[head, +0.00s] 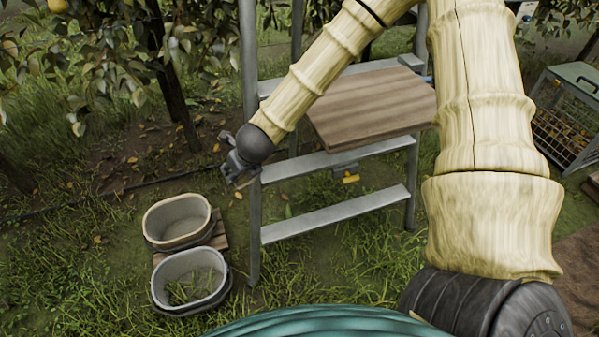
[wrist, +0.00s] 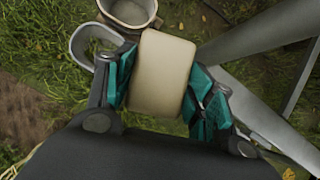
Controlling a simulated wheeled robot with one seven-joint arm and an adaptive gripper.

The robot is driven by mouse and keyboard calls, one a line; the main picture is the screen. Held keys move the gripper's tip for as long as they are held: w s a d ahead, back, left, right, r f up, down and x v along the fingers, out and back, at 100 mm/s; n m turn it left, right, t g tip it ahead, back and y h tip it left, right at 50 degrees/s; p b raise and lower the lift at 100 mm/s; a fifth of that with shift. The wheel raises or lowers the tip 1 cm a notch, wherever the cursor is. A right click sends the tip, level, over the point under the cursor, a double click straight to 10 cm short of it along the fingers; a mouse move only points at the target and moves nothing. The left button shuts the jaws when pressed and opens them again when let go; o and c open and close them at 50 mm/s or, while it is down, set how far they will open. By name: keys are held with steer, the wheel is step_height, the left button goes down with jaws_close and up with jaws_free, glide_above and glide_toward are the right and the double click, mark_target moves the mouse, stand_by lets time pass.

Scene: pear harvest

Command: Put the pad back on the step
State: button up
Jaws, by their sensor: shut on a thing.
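My gripper (head: 233,172) is shut on a cream, block-like pad (wrist: 160,75), which sits between its teal finger faces in the wrist view. In the head view the gripper is beside the ladder's left upright, and the pad is too small or hidden there to make out. The ladder has grey metal steps; a lower step (head: 340,214) and a middle step (head: 325,163) are bare where they show. A wood-grained board (head: 375,103) lies across the ladder higher up, partly behind my arm.
A small yellow-ended thing (head: 350,179) shows behind the steps. A wire crate (head: 565,120) stands at right. Trees rise behind.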

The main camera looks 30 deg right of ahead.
steer(key=s+d+f+m+g+h+b, duration=0.35)
steer(key=s+d+m, duration=0.25)
steer(key=d+m, duration=0.25)
steer(key=s+d+f+m+g+h+b, duration=0.25)
steer(key=s+d+m+h+b, duration=0.2)
steer(key=d+m, duration=0.35)
steer(key=shift+m+y, duration=0.4)
steer(key=shift+m, duration=0.05)
steer(key=w+d, duration=0.1)
steer(key=w, duration=0.3)
steer(key=w+d+f+p, duration=0.1)
steer(key=w+d, duration=0.1)
steer(key=w, duration=0.3)
steer(key=w+d+p, duration=0.1)
steer(key=w+d, duration=0.1)
steer(key=w, duration=0.2)
steer(key=shift+w+d+f, duration=0.1)
steer(key=shift+w+f, duration=0.2)
steer(key=shift+w, duration=0.1)
steer(key=shift+f, duration=1.75)
steer(key=o, duration=1.3)
steer(key=shift+c, duration=0.2)
